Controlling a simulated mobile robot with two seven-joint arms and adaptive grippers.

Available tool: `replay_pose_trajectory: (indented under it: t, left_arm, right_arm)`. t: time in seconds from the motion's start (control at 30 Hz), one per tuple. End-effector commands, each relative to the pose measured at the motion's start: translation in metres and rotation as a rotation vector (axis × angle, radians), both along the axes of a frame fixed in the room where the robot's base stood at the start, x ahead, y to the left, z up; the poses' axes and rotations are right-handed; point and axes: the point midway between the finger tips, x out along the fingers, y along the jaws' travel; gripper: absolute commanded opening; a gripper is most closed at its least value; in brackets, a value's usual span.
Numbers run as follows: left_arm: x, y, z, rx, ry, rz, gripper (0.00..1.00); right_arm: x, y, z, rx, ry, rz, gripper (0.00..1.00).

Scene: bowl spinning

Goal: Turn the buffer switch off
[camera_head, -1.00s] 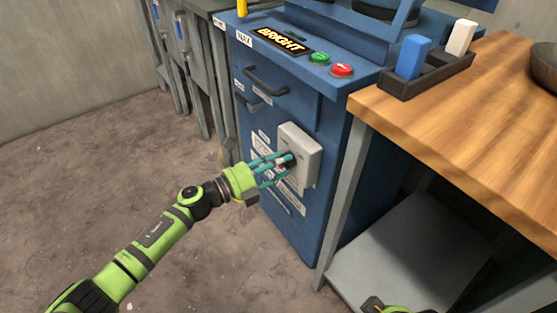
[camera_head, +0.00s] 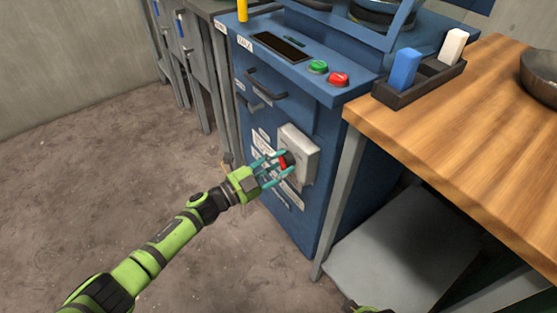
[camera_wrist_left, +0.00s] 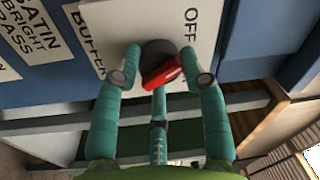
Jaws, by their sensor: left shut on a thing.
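The buffer switch is a dark round knob (camera_wrist_left: 157,48) with a red handle (camera_wrist_left: 163,75), mounted on a light grey box (camera_head: 303,143) on the blue cabinet's front. My left gripper (camera_head: 284,163) is shut on the knob, with teal fingers on either side of it; they also show in the left wrist view (camera_wrist_left: 161,58). The red handle lies slanted between the fingers. The fingers partly hide the knob in the head view.
The blue cabinet (camera_head: 330,105) carries a dark display (camera_head: 281,47), a green button (camera_head: 317,67) and a red button (camera_head: 338,79). A wooden table (camera_head: 470,130) stands to the right with a black tray (camera_head: 425,88). The floor to the left is clear.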

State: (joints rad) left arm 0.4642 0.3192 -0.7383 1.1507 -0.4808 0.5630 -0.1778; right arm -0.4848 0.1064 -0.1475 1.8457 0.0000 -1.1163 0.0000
Motion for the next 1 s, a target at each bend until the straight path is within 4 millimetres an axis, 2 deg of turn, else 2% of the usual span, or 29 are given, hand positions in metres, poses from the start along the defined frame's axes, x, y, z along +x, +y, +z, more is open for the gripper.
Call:
replay_pose_trajectory:
  t: [0.03,0.4,0.97,1.0]
  left_arm:
    - [0.005,0.004,0.005,-0.02,0.023,0.016,0.09]
    - [0.005,0.004,0.003,-0.11,0.146,0.015,0.09]
    - [0.005,0.004,0.001,-0.122,0.167,0.015,0.09]
    - [0.005,0.004,0.001,-0.122,0.167,0.015,0.58]
  right_arm:
    - [-0.002,0.0,-0.003,0.0,0.005,0.0,0.4]
    - [-0.008,-0.001,-0.021,-0.001,0.014,0.003,0.4]
    - [-0.01,-0.001,-0.025,-0.002,0.018,0.003,0.4]
    - [-0.01,-0.001,-0.025,-0.002,0.018,0.003,0.4]
